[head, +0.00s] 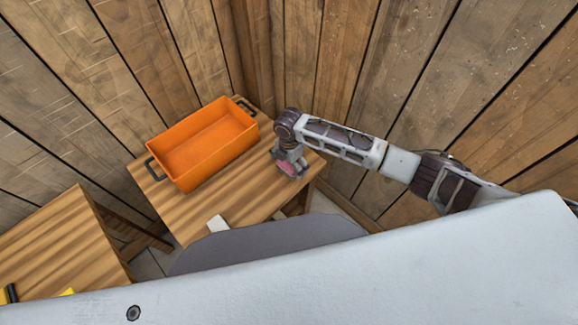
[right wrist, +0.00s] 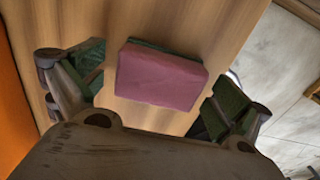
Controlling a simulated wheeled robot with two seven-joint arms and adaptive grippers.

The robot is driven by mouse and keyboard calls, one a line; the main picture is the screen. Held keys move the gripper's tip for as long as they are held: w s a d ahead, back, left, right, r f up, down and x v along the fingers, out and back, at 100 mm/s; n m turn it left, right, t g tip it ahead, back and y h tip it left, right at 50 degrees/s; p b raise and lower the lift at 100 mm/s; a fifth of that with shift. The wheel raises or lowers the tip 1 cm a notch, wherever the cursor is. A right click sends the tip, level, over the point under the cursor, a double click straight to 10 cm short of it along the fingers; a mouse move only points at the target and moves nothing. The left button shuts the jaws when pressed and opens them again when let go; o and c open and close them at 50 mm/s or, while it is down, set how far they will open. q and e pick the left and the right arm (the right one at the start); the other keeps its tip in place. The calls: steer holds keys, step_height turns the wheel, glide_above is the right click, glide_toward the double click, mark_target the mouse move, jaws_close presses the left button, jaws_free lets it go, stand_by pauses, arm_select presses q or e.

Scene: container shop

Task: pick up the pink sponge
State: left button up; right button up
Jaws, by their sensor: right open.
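The pink sponge (right wrist: 158,77) lies on the wooden table, between the two spread fingers of my right gripper (right wrist: 160,100) in the right wrist view. A dark green layer shows along its far edge. Both fingers, with green pads, stand apart from the sponge, with wood visible on either side. In the head view my right gripper (head: 289,168) is over the right part of the table, and a small bit of the sponge (head: 287,168) shows pink between its fingers. My left gripper is not in view.
An orange bin (head: 203,143) with dark handles stands on the table (head: 190,211), left of my right gripper. A white object (head: 218,223) is at the table's front edge. A second wooden table (head: 62,243) is at the left. Plank walls stand close behind.

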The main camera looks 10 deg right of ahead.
mark_target(289, 164)
steer(key=c, duration=1)
steer(key=shift+r, duration=5.05)
